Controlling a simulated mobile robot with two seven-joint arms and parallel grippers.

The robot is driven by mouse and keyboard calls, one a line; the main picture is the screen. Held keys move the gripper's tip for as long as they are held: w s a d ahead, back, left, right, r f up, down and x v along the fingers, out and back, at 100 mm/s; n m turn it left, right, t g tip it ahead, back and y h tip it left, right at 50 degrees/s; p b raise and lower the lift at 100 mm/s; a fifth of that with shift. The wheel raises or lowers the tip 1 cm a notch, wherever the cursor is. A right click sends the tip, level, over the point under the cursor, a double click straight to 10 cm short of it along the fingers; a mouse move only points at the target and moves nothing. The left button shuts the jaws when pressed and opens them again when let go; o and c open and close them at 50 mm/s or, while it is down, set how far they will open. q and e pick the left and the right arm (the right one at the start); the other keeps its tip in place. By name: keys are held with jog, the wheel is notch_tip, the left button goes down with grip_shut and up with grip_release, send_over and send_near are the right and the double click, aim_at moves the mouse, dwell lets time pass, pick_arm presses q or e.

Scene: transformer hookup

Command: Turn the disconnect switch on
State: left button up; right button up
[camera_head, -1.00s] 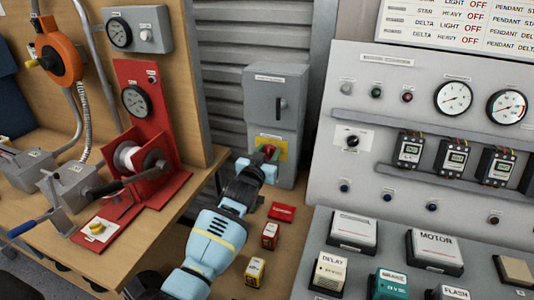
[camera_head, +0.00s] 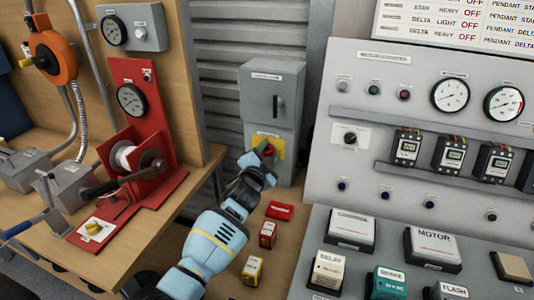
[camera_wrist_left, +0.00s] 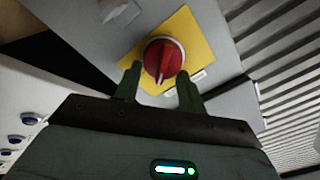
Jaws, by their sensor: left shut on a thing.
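The disconnect switch is a grey box (camera_head: 258,103) on the corrugated wall, with a dark upright handle (camera_head: 279,106) on its door. Low on its front is a yellow plate (camera_head: 280,146) with a red rotary knob (camera_head: 267,148). My left gripper (camera_head: 263,154) is at the knob and partly hides it in the head view. In the left wrist view, the red knob (camera_wrist_left: 163,58) sits between the two fingers of my left gripper (camera_wrist_left: 160,76), which is shut on it. The knob's raised grip points nearly along the fingers, slightly tilted. My right gripper is not in view.
A wooden bench with a red winch stand (camera_head: 133,110) is at left. A grey meter panel (camera_head: 350,95) and a sloped console with labelled blocks are at right. Small red and yellow boxes (camera_head: 253,270) lie on the wooden surface below the switch.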

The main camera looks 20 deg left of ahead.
pick_arm(q)
jog(key=m, duration=0.4)
jog(key=shift+d+f+m, duration=0.1)
jog(key=shift+f+m, duration=0.2)
jog(key=shift+f, duration=0.05)
jog(key=shift+f+m, duration=0.1)
jog(key=shift+m, duration=1.4)
jog(key=o, duration=1)
jog(key=shift+c, duration=0.2)
jog(key=shift+s, duration=0.1)
